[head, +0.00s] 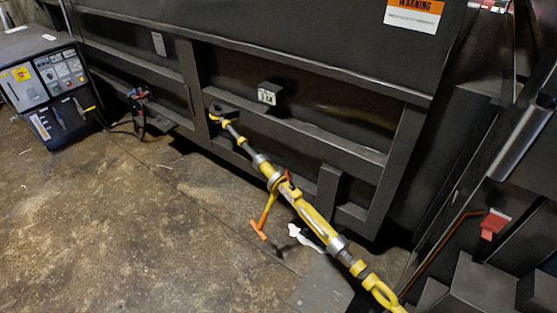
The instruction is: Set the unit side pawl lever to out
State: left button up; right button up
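A yellow ratchet turnbuckle (315,218) runs diagonally from a hook on the dark container's lower frame to the lower right. A small red lever (289,180) sticks up near its middle, beside the ratchet housing; it may be a pawl lever. I cannot tell which pawl is the unit side one or whether it is set in or out. A handle with an orange grip (264,220) hangs down from the middle toward the floor. Neither of my grippers is in view.
The dark container (300,60) with a warning label (413,14) fills the back. A control box (53,85) stands at the far left. Dark machinery with a red tag-like part (493,223) is at the right. The brown floor (120,220) at lower left is clear.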

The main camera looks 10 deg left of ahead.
aim_at(291, 187)
jog(key=i+j, duration=0.15)
jog(key=i, duration=0.3)
jog(key=i+j, duration=0.2)
jog(key=i, duration=0.3)
